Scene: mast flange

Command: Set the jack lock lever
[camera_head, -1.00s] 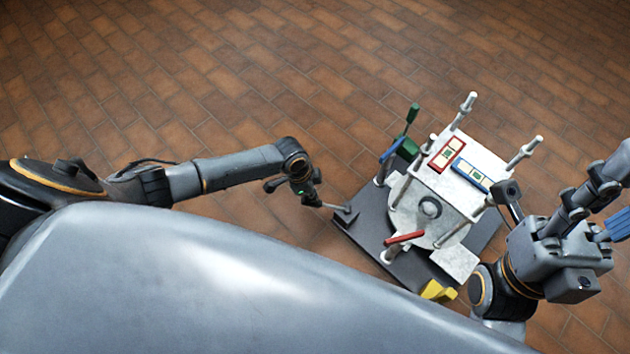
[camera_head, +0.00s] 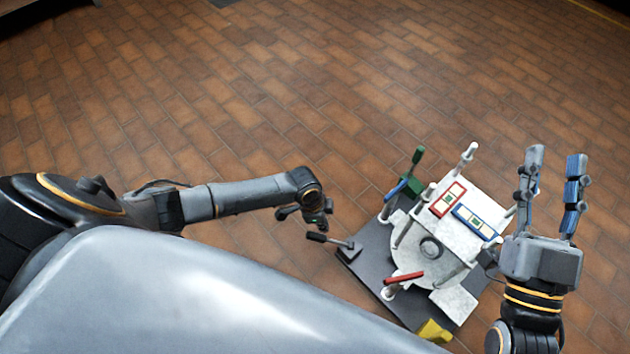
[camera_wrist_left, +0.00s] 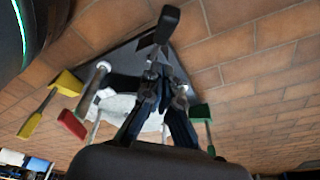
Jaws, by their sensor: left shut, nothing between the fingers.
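A black lever (camera_head: 330,241) stands on the left corner of the dark base plate (camera_head: 372,262), its handle pointing left. The frames do not label the jack lock lever, so I cannot tell which lever it is. My left gripper (camera_head: 318,220) is just above and left of the black lever in the head view, apparently apart from it. In the left wrist view the left fingers (camera_wrist_left: 158,72) are together and empty, with the black lever (camera_wrist_left: 160,32) beyond their tips. My right gripper (camera_head: 556,158) is open and empty, right of the fixture, fingers pointing up the picture.
The base carries a white block (camera_head: 465,195) with posts and red and blue framed plates, and a round flange (camera_head: 430,249). Green (camera_head: 417,160), blue (camera_head: 397,190), red (camera_head: 404,277) and yellow (camera_head: 434,331) handles or parts surround it. The brick floor beyond is clear.

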